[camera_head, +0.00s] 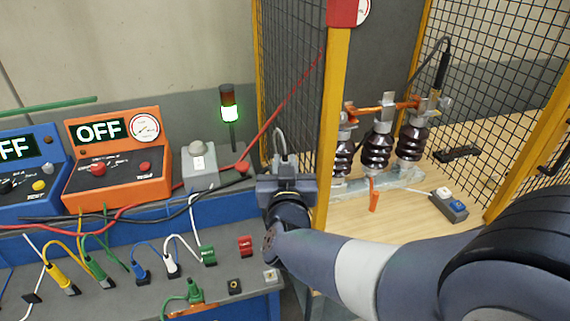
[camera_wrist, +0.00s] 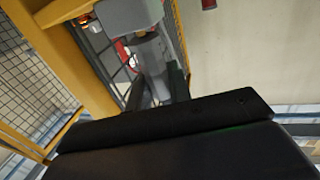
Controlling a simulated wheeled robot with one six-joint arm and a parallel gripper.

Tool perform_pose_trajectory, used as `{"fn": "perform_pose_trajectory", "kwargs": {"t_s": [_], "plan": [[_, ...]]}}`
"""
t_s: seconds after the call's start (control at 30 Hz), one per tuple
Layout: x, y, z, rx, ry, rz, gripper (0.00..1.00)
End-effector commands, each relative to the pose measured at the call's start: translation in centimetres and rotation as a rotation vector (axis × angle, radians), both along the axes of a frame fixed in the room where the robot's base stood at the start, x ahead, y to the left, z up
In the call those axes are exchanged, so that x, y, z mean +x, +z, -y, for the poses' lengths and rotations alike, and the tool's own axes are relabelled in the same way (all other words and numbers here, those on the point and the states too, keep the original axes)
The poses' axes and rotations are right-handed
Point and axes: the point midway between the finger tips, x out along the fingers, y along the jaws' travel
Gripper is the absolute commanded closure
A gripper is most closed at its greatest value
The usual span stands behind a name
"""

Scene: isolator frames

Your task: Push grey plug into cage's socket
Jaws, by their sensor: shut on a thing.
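My gripper (camera_head: 285,178) is in front of the cage's yellow post, at the right end of the bench. It is shut on the grey plug (camera_head: 286,161), which has a grey cable looping up behind it. In the wrist view, my fingers (camera_wrist: 157,88) are on both sides of a light grey piece (camera_wrist: 152,52). A larger grey block (camera_wrist: 128,15) sits beyond it; I cannot tell whether it is part of the plug or the socket. The cage (camera_head: 333,150) has yellow posts and black mesh. I cannot make out its socket, nor whether the plug touches it.
Orange (camera_head: 117,157) and blue (camera_head: 25,172) meter boxes stand on the bench, with several coloured plugs in front. A signal lamp (camera_head: 229,103) glows green. Brown insulators (camera_head: 377,150) stand inside the cage. Red and black cables cross the bench near my gripper.

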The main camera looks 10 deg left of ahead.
Motion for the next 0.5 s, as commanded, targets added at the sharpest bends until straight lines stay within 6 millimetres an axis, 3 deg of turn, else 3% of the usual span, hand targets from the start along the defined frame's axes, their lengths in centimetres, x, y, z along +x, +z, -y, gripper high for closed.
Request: {"fn": "perform_pose_trajectory", "kwargs": {"t_s": [0.23, 0.27, 0.5], "plan": [[0.00, -0.73, 0.00, 0.000, 0.000, 0.000, 1.00], [0.00, -0.63, 0.00, 0.000, 0.000, 0.000, 0.79], [0.00, -0.58, 0.00, 0.000, 0.000, 0.000, 0.59]]}}
